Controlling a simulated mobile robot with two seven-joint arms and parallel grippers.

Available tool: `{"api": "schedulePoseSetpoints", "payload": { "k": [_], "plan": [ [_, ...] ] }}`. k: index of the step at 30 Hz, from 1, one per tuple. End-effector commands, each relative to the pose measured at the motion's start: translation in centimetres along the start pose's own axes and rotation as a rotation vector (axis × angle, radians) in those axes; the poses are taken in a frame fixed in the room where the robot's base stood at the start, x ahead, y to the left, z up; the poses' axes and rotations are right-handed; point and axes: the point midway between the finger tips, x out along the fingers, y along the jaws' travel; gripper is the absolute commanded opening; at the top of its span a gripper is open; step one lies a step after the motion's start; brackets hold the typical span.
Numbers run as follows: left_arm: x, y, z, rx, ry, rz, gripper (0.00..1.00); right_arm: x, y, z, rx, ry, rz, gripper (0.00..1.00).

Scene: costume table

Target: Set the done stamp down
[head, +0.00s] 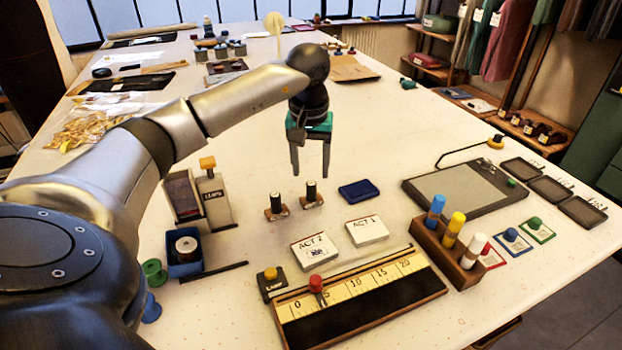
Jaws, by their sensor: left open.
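Two small stamps with dark upright handles and brown bases stand on the white table, a left one (276,206) and a right one (311,196). I cannot tell which of them is the done stamp. My left gripper (310,172) is open and empty, pointing down just above and behind the stamps, fingers apart. A dark blue ink pad (359,190) lies right of the stamps. The ACT 2 card (314,250) bears a small dark mark; the ACT 1 card (367,230) lies to its right. My right gripper is not in view.
A ruler board (360,300) with a red-topped peg lies in front. A wooden rack (445,252) holds blue, yellow and white cylinders. A grey board (465,190) lies at right. A blue bin (186,256) with a spool stands left.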

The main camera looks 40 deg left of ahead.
Motion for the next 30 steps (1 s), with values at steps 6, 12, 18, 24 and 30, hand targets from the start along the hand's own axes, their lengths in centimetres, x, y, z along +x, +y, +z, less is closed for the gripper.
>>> {"api": "schedulePoseSetpoints", "payload": {
  "k": [6, 12, 18, 24, 30],
  "plan": [
    [-4.4, 0.0, -0.1, 0.001, 0.003, 0.002, 0.6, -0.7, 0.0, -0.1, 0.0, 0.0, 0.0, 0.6],
    [-6.1, 0.0, 0.0, 0.0, 0.0, 0.001, 0.6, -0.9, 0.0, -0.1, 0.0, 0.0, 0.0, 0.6],
    [-6.3, 0.0, 0.0, 0.0, -0.001, 0.0, 0.6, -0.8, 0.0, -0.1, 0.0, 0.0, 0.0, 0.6],
    [-6.2, 0.0, 0.0, 0.0, -0.001, 0.0, 0.6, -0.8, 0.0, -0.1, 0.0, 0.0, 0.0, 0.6],
    [-6.3, 0.0, 0.0, 0.0, -0.001, 0.0, 0.6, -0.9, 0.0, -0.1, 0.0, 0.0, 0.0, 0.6]
  ]
}}
